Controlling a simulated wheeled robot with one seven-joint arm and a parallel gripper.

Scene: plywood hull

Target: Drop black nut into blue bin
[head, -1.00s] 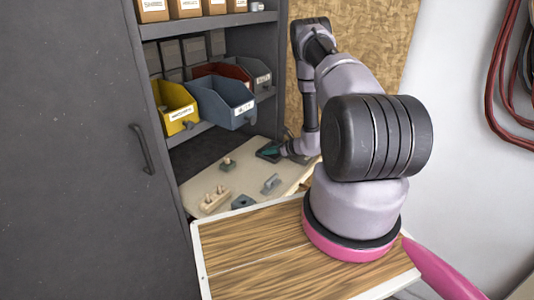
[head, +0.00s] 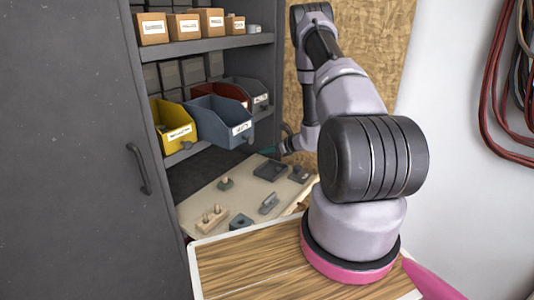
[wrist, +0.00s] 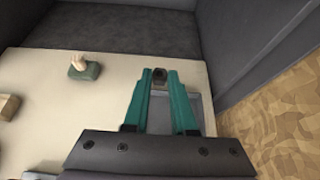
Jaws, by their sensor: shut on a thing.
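My gripper (wrist: 159,76) is shut on the black nut (wrist: 159,75), a small dark piece between the teal fingertips in the wrist view. The blue bin (head: 222,120) sits on the middle shelf, to the left of my gripper and higher. It is open at the top, has a white label on its front, and its inside is only partly seen.
A yellow bin (head: 174,127) stands left of the blue bin, a red bin (head: 232,92) and a grey bin (head: 252,92) behind it. The pale board (head: 195,205) holds a dark tray (head: 270,170) and several small parts. Shelf posts and walls bound the space.

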